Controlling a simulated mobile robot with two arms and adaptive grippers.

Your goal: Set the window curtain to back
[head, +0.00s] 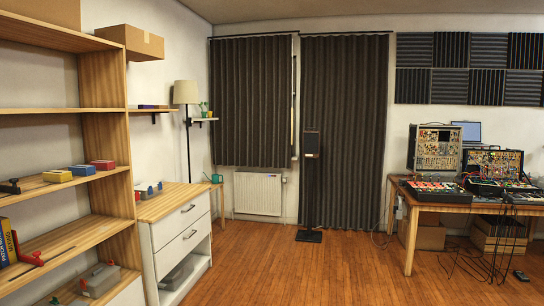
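A dark grey pleated curtain (250,100) hangs from a rail at the back left, ending just above the radiator. It is spread across, and whatever is behind it is hidden. A second, longer dark curtain (345,110) hangs to its right and reaches nearly to the floor, also spread. A narrow light strip (295,90) shows between the two curtains. I cannot tell from this view which one covers the window, though the shorter one is above the radiator. Neither of my grippers is in view.
A white radiator (257,194) stands below the shorter curtain. A black speaker on a stand (311,185) stands before the gap. Shelves (105,130) and a white drawer unit (180,240) line the left. A synth table (450,207) is at right. The middle floor (300,275) is clear.

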